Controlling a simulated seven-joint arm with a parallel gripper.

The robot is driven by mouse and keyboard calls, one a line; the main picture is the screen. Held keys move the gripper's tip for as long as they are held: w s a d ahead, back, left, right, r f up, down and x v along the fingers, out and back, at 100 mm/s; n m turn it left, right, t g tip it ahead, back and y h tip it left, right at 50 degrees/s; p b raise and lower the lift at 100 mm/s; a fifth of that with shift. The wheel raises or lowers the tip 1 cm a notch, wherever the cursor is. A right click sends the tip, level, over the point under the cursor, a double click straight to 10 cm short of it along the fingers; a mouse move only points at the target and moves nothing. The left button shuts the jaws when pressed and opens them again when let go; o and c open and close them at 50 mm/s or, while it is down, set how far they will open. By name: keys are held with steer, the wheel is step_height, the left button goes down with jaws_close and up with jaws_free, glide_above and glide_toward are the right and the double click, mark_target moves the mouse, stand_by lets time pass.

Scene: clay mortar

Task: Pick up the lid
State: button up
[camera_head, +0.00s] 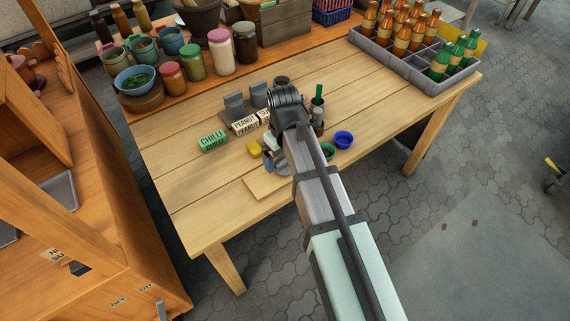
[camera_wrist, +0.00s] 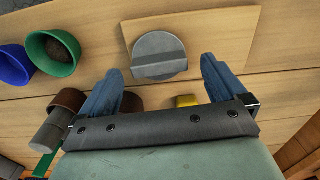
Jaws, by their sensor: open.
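The lid (camera_wrist: 158,55) is a grey round disc with a raised bar across its middle. In the wrist view it lies flat on a thin wooden board (camera_wrist: 190,30). My gripper (camera_wrist: 160,68) is open and empty, with its two blue fingers apart. In the wrist view the lid appears just beyond and between the fingertips; I cannot tell the height gap. In the head view my arm covers most of the gripper, and a grey part of the lid (camera_head: 283,169) seems to show beside the arm, above the board (camera_head: 262,188).
A green bowl (camera_wrist: 52,52) with brown contents and a blue bowl (camera_wrist: 13,64) stand left of the board. A yellow block (camera_wrist: 187,101) is near the fingers. A green chilli box (camera_head: 212,141), peanut box (camera_head: 245,124) and bottle crate (camera_head: 415,65) are on the table. The table's front left is clear.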

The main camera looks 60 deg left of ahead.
step_height(320, 180, down, 2)
steer(key=shift+f, duration=0.1)
steer(key=c, duration=1.1)
steer(key=shift+r, duration=0.25)
